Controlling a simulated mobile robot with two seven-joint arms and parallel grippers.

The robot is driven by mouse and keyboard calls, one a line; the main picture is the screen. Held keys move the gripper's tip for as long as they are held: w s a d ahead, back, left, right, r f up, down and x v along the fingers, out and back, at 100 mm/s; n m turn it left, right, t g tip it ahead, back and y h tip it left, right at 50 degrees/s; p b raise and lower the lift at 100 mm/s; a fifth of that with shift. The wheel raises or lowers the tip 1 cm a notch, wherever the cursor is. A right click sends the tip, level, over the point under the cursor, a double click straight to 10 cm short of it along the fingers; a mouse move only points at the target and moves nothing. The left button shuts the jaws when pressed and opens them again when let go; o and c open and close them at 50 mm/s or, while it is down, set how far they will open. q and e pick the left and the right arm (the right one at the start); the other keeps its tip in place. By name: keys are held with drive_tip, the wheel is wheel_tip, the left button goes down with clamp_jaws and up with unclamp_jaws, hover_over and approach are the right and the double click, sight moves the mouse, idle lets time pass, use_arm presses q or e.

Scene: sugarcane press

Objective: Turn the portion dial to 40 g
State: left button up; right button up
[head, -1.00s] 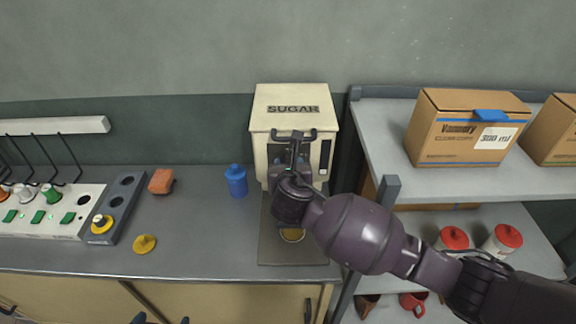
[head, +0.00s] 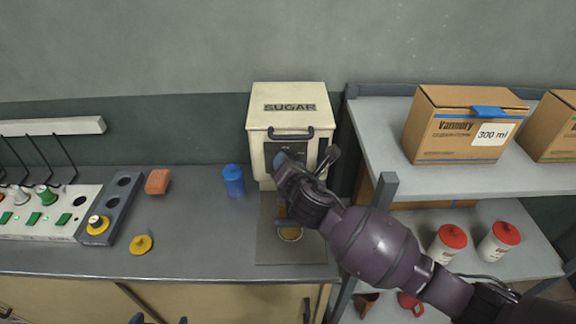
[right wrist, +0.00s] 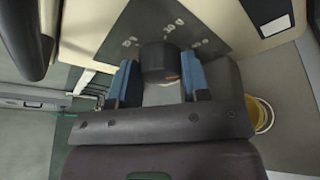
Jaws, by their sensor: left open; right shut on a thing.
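The cream sugar dispenser (head: 256,128) stands against the wall with a dark front panel. My right arm reaches across its front, and its wrist covers the dial in the head view. In the right wrist view the dark portion dial (right wrist: 157,58) sits between the two blue fingers of my right gripper (right wrist: 160,82), which is shut on it. Pale marks ring the dial on the dark panel, too small and blurred to read. A small red mark shows near the dial. My left gripper (head: 160,320) is open at the bottom edge, mostly out of frame.
A tray with a yellow-rimmed cup (head: 290,234) lies below the dispenser. A blue bottle (head: 233,181) and an orange block (head: 158,182) stand to its left. The shelf rack (head: 372,140) with boxes is close on the right.

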idle(0.4)
drive_tip(key=o, duration=0.9)
drive_tip(key=shift+s, duration=0.1)
drive_tip(key=v, duration=1)
drive_tip(key=shift+s+d+b, duration=0.1)
drive_tip(key=shift+s+b, duration=0.2)
drive_tip(key=shift+s, duration=0.05)
